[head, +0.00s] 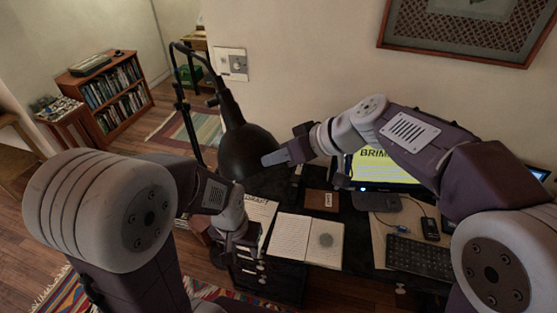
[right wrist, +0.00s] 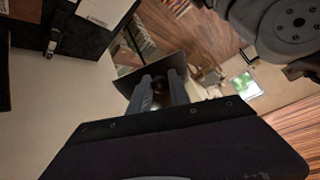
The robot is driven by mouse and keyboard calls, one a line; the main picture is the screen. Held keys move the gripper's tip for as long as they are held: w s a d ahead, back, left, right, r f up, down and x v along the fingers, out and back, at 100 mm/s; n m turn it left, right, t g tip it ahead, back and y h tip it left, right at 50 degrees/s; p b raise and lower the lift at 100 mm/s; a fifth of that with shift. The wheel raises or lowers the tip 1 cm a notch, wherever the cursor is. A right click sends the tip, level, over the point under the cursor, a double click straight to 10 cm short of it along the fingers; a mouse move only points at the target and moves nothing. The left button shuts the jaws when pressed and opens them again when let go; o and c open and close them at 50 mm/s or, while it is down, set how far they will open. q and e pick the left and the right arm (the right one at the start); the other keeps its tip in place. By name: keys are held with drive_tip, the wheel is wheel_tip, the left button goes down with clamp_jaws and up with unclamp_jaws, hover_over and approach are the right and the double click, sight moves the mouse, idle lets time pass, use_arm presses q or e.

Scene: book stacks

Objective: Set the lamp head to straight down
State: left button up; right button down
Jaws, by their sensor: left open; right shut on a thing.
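The black desk lamp has a thin jointed arm (head: 178,85) at the left of the desk and a bell-shaped head (head: 243,148). In the head view the head leans, its wide mouth low and toward the right. My right gripper (head: 272,157) is shut on the head at its right side, near the rim. In the right wrist view the two fingers (right wrist: 160,92) reach onto the dark lamp head (right wrist: 181,64); the exact grip point is hard to see. My left gripper (head: 232,250) is low beside the desk's front left, apart from the lamp.
The dark desk holds an open notebook (head: 308,239), a keyboard (head: 420,257), a lit monitor (head: 385,168) and a small brown box (head: 321,200). Drawers (head: 268,278) stand below. A wall with a switch plate (head: 232,64) is behind. A bookcase (head: 108,90) stands far left.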

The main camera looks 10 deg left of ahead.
drive_tip(key=w+a+f+y+b, duration=0.1)
drive_tip(key=f+b, duration=0.1)
drive_tip(key=b, duration=0.5)
drive_tip(key=w+a+f+t+y+b, duration=0.1)
drive_tip(key=a+f+b, duration=0.1)
drive_tip(key=b, duration=0.5)
drive_tip(key=w+a+f+t+y+b, duration=0.1)
drive_tip(key=f+b, duration=0.3)
drive_tip(key=b, duration=0.3)
drive_tip(key=shift+w+a+f+n+y, duration=0.15)
drive_tip(key=shift+a+n+y, duration=0.15)
drive_tip(key=shift+a+y, duration=0.1)
drive_tip(key=shift+w+a+f+b, duration=0.2)
drive_tip(key=shift+w+a+b, duration=0.1)
drive_tip(key=shift+a+b, duration=0.2)
drive_tip(key=shift+w+a+f+b, duration=0.3)
drive_tip(key=shift+w+a+b, duration=0.1)
drive_tip(key=shift+a, duration=0.1)
drive_tip(key=c, duration=1.2)
unclamp_jaws()
drive_tip(key=shift+a, duration=0.1)
drive_tip(key=b+v, duration=0.1)
drive_tip(key=v, duration=0.7)
drive_tip(key=shift+d+b, duration=0.3)
drive_tip(key=shift+d, duration=0.05)
